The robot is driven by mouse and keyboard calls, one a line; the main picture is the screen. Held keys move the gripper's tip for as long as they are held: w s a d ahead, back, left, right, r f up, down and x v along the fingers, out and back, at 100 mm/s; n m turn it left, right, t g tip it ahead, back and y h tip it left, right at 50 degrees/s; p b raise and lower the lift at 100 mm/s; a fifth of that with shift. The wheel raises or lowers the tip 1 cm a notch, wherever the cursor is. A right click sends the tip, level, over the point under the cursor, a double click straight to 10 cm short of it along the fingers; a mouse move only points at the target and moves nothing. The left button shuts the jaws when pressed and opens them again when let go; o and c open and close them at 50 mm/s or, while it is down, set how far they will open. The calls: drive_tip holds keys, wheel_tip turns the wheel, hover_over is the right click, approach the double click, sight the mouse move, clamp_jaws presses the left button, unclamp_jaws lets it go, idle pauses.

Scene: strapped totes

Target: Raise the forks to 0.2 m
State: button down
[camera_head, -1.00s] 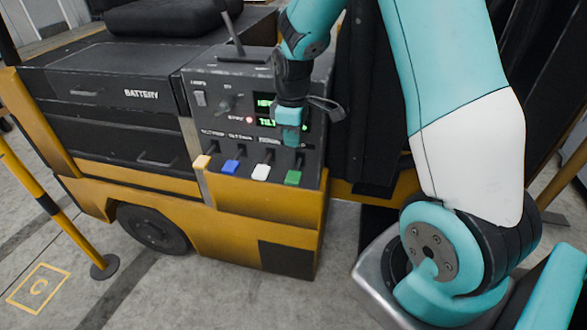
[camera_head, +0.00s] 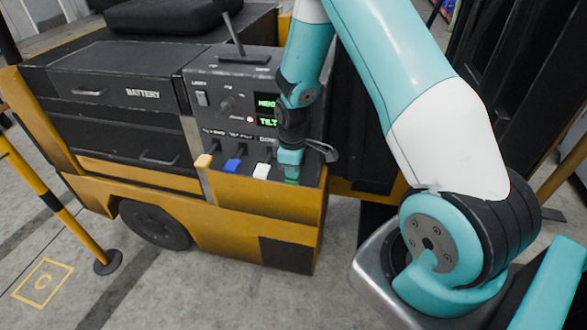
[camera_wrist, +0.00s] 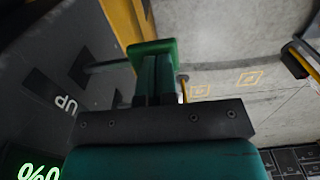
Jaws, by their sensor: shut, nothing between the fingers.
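The yellow and black forklift (camera_head: 225,222) stands with its control panel (camera_head: 222,122) facing me. Its levers have a yellow knob (camera_head: 203,160), a blue knob (camera_head: 232,165), a white knob (camera_head: 262,171) and a green knob (camera_head: 293,180). My gripper (camera_head: 290,170) is shut and empty, pointing down at the green knob and hiding most of it. In the wrist view the fingers (camera_wrist: 159,72) overlap the green knob (camera_wrist: 150,48); I cannot tell whether they touch. The display (camera_head: 266,112) reads "HEIG" and "TILT", its values hidden behind my arm. The forks are not in view.
A light switch (camera_head: 201,98), a round knob (camera_head: 226,104) and a tall lever (camera_head: 233,38) sit higher on the panel. The white knob's lever stands close to the left of my gripper. A yellow and black barrier post (camera_head: 45,200) stands at left.

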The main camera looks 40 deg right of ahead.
sight(293, 184)
drive_tip(key=f+b, duration=0.4)
drive_tip(key=shift+s+a+f, duration=0.2)
drive_tip(key=shift+f, duration=0.05)
drive_tip(key=shift+r, duration=0.1)
drive_tip(key=shift+s, duration=0.2)
idle(0.8)
idle(0.8)
drive_tip(key=s+a+r+p, duration=0.1)
drive_tip(key=a+r, duration=0.1)
drive_tip(key=r, duration=0.4)
drive_tip(key=s+a+r, duration=0.2)
drive_tip(key=r, duration=0.5)
drive_tip(key=shift+a+p, duration=0.2)
drive_tip(key=shift+p, duration=0.2)
drive_tip(key=shift+r, duration=0.1)
